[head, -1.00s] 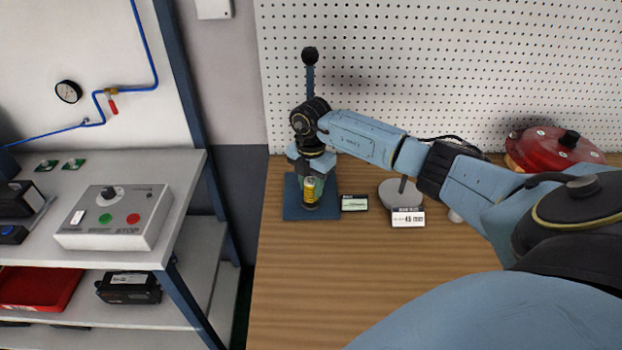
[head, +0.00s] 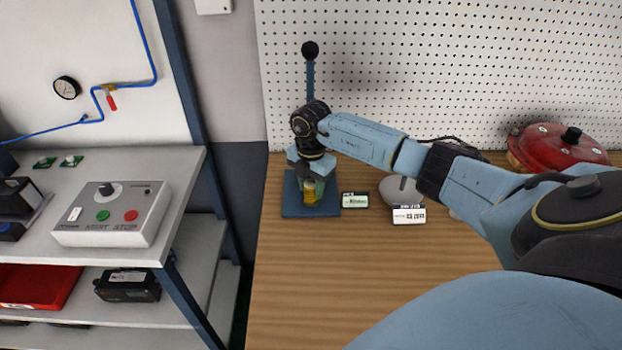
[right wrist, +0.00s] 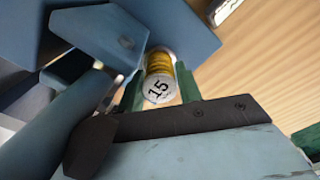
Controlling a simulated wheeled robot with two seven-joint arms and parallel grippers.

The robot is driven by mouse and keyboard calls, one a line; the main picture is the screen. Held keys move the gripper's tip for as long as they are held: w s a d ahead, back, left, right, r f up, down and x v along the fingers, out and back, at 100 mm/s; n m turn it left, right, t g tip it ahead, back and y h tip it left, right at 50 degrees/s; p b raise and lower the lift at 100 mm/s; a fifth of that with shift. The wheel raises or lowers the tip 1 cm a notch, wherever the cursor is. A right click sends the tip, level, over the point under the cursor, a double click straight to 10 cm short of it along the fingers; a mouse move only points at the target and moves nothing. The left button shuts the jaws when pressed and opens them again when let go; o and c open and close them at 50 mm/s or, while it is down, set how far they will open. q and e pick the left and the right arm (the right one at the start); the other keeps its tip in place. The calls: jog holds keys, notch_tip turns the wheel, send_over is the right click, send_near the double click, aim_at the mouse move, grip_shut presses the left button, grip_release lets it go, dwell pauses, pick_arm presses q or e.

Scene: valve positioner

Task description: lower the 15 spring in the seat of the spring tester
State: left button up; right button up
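The 15 spring (head: 310,195) is a yellow coil with a pale end cap marked "15"; it stands about upright at the spring tester. It also shows in the right wrist view (right wrist: 159,80), between the green fingers of my right gripper (right wrist: 160,82). The fingers are closed in on both sides of it. The spring tester has a blue base plate (head: 291,209) and a lever with a black knob (head: 310,49) behind my wrist. The seat is hidden by the spring and gripper, so I cannot tell how deep the spring sits. My left gripper is not in view.
A small display (head: 355,200) stands right of the tester. A label card (head: 409,215) stands before a grey round object (head: 394,189). A red round housing (head: 553,150) is at the back right. The wooden bench front (head: 310,270) is clear. A control box (head: 113,213) sits on the left shelf.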

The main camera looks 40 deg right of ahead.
jog(key=o, duration=0.4)
notch_tip(320, 180, up, 13)
jog(key=shift+r+p, duration=0.2)
jog(key=shift+p, duration=0.25)
dwell(0.4)
